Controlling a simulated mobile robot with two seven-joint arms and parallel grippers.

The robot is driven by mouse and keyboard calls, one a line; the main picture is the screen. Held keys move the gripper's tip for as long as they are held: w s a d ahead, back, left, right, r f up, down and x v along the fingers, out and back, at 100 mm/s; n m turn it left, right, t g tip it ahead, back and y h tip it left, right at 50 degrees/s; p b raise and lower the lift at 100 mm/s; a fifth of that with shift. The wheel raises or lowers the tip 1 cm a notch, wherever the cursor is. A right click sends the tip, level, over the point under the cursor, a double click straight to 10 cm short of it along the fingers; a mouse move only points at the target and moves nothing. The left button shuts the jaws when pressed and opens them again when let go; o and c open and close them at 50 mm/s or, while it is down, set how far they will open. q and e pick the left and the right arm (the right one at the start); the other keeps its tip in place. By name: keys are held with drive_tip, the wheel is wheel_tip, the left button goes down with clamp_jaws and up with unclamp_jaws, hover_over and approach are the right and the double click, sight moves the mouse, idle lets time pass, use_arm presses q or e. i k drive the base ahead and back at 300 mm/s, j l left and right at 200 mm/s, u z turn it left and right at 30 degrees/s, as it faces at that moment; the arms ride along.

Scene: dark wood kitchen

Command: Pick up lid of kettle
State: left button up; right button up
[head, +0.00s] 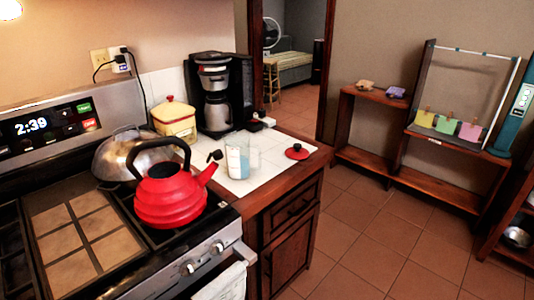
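A red kettle (171,201) with a black arched handle stands on the stove, its spout pointing right. A small round red lid (297,154) with a black knob lies flat on the white tiled counter (262,181), near its right edge and apart from the kettle. Neither of my grippers shows in the head view.
A clear cup with bluish contents (238,161) stands between kettle and lid. A coffee maker (216,97), a yellow canister (174,121) and a metal pot (122,152) stand behind. Open tiled floor (374,245) lies right of the counter, before low wooden shelves (440,193).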

sight(296, 152)
drive_tip(key=l+u, duration=0.1)
drive_tip(key=u, duration=0.3)
drive_tip(key=i+l+u, duration=0.1)
drive_tip(key=u, duration=0.35)
drive_tip(key=l+u, duration=0.2)
drive_tip(key=u, duration=0.2)
drive_tip(key=l+u, duration=0.7)
drive_tip(key=l, duration=0.15)
drive_tip(key=l+u, duration=0.2)
drive_tip(key=l, duration=0.25)
drive_tip(key=k+l+u, duration=0.15)
drive_tip(key=l, duration=0.25)
drive_tip(key=k+l, duration=0.1)
drive_tip(key=l, duration=0.2)
drive_tip(key=k+l+u, duration=0.1)
drive_tip(key=l, duration=0.2)
drive_tip(key=k+l, duration=0.1)
drive_tip(key=l, duration=0.2)
